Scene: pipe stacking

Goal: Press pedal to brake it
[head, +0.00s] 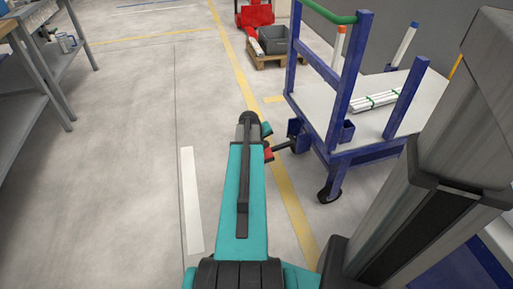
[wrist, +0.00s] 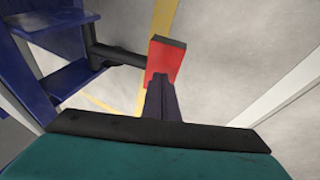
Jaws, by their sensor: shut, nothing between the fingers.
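The red pedal (wrist: 166,58) sits at the end of a dark rod (wrist: 118,54) that sticks out from the blue trolley. In the head view the pedal (head: 269,152) shows as a small red patch just right of my teal arm, partly hidden by it. My gripper (wrist: 161,84) shows in the wrist view as dark, closed fingers with nothing between them. The fingertips overlap the lower edge of the pedal in the wrist view; I cannot tell whether they touch it. In the head view my arm hides the gripper.
The blue trolley (head: 366,148) stands right of my arm, with white pipes (head: 375,101) on its deck and a caster (head: 328,192) below. A grey workbench (head: 62,60) is at the left. A pallet with a grey crate (head: 272,40) stands far back. The floor to the left is clear.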

